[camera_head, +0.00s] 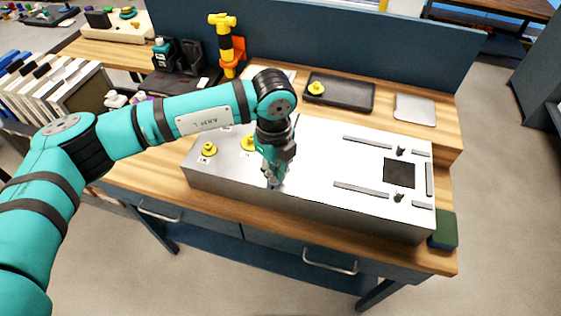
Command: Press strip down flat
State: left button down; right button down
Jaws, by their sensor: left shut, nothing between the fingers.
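A silver metal box (310,140) lies on the wooden workbench. Several grey strips lie on its top: a back strip (367,139), a front strip (361,190) and a strip near the right edge (429,179), with shorter pieces beside small black fittings. The view is too small to tell whether each strip lies fully flat. My left gripper (272,182) is shut and empty. It points down at the front edge of the box top, left of the front strip. I cannot tell whether its tips touch the metal. My right gripper is out of view.
A black square (399,173) sits between the strips. Yellow knobs (208,149) stand on the box's left part. Behind are a black tray (340,93) and a grey plate (415,109). A green sponge-like block (445,231) sits at the right bench edge.

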pick_arm(q)
jog(key=shift+r+p, duration=1)
jog(key=shift+r, duration=1.4)
